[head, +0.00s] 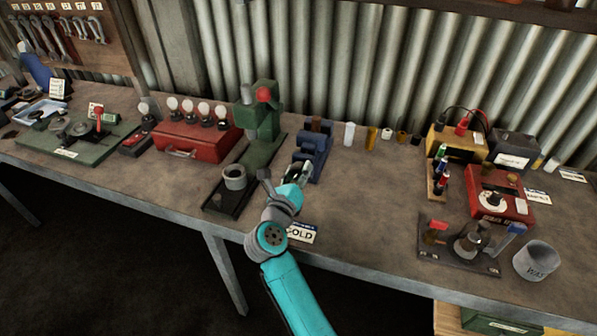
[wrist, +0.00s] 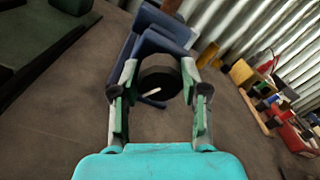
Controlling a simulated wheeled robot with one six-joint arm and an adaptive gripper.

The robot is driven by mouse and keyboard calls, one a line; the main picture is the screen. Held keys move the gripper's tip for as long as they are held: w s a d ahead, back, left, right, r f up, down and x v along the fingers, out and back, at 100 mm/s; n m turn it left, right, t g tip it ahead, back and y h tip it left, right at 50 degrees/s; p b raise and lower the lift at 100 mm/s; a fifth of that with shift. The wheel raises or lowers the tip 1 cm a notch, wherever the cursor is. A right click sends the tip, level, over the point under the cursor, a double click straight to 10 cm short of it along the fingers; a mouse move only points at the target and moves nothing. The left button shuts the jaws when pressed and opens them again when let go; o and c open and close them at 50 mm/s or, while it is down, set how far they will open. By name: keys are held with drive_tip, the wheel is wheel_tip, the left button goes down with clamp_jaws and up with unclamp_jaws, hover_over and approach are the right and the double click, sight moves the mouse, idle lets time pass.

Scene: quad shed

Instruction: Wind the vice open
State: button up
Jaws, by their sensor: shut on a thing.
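The blue vice (head: 316,150) stands on the bench in the middle of the head view. Its blue body also shows at the top of the wrist view (wrist: 168,28). On its near end is a dark round knob (wrist: 158,80) with a thin pale pin or bar. My gripper (head: 296,172) is at the near end of the vice. In the wrist view my gripper (wrist: 158,82) has one finger on each side of the knob and is shut on it. In the head view my gripper hides the knob, and the gap between the vice jaws is hard to make out.
A green press (head: 262,125) on a dark base stands left of the vice. A card marked "OLD" (head: 302,233) lies near the bench's front edge. A red box (head: 500,205) and a grey pot (head: 536,261) stand to the right. Bare bench (head: 370,205) lies right of the vice.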

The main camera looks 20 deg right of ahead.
drive_tip(key=n, duration=0.3)
drive_tip(key=shift+n, duration=2.2)
drive_tip(key=o, duration=1.1)
drive_tip(key=shift+o, duration=0.2)
drive_tip(key=v, duration=1.2)
